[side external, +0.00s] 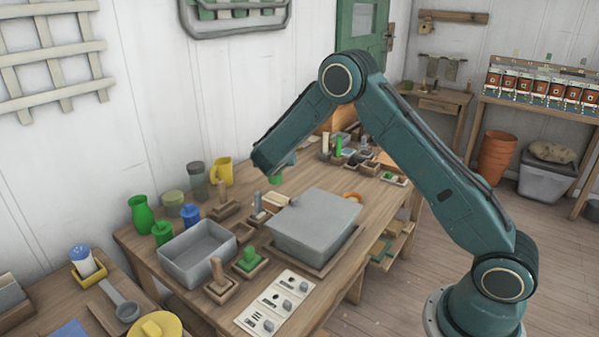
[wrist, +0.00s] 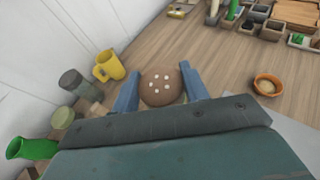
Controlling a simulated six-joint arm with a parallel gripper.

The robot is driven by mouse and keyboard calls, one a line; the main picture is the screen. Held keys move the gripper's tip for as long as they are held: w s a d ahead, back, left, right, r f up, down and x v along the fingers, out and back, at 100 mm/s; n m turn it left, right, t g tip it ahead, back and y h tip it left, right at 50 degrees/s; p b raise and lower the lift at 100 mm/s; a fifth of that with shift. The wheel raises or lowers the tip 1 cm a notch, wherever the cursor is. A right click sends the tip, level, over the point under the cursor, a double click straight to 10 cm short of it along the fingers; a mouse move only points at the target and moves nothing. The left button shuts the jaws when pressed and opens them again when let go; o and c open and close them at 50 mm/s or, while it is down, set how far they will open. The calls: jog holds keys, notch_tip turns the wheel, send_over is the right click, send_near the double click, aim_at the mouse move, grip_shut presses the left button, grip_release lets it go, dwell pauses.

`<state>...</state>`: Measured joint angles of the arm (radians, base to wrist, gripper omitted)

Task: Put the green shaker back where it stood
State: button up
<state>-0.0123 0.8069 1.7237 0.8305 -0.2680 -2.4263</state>
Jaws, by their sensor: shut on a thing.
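My gripper (wrist: 160,82) has its two blue fingers on either side of a round brown top with several pale dots, the shaker (wrist: 158,90). The fingers are shut on it. The shaker's body is hidden below its top, so its green colour cannot be told in the wrist view. The place where the shaker stood cannot be told.
A yellow mug (wrist: 110,66), a dark tumbler (wrist: 78,86) and a green vase (wrist: 34,149) stand left along the wall. An orange bowl (wrist: 267,84) lies to the right. A grey open bin (side external: 199,253) and grey lidded box (side external: 316,226) fill the bench front.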

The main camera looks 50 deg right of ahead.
jog(key=w+a+n+t+y, duration=0.2)
jog(key=w+a, duration=0.2)
jog(key=a, duration=1)
jog(key=shift+n, duration=0.3)
jog(key=shift+s+d+f, duration=0.1)
jog(key=shift+f, duration=1.35)
jog(key=shift+s+d+f, duration=0.1)
jog(key=shift+f, duration=1.35)
jog(key=shift+f, duration=0.2)
notch_tip(320, 180, down, 6)
jog(key=shift+f, duration=0.2)
jog(key=shift+f, duration=0.6)
jog(key=o, duration=1.3)
jog(key=shift+a, duration=0.1)
